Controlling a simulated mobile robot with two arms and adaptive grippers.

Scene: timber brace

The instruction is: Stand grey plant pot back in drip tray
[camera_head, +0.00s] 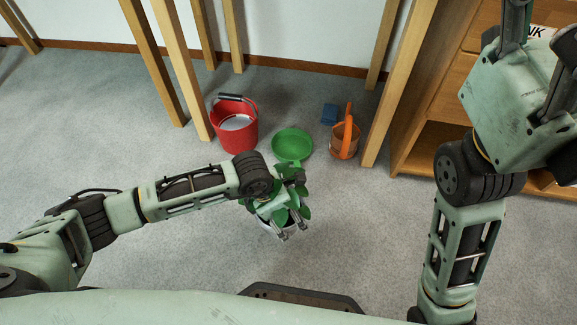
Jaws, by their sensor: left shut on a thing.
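The grey plant pot (267,226) with green leaves is on the floor area in front of me, mostly hidden under my left gripper and the foliage. Only part of its pale rim shows, so I cannot tell its tilt or whether it touches the floor. My left gripper (291,232) reaches in over the leaves and is shut on the pot. A green round dish (292,142), which may be the drip tray, lies on the carpet just beyond the pot, its near edge close to the leaves.
A red bucket (233,128) stands left of the green dish. Wooden legs (182,70) and a wooden shelf unit (435,120) stand behind. Grey carpet is clear at left.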

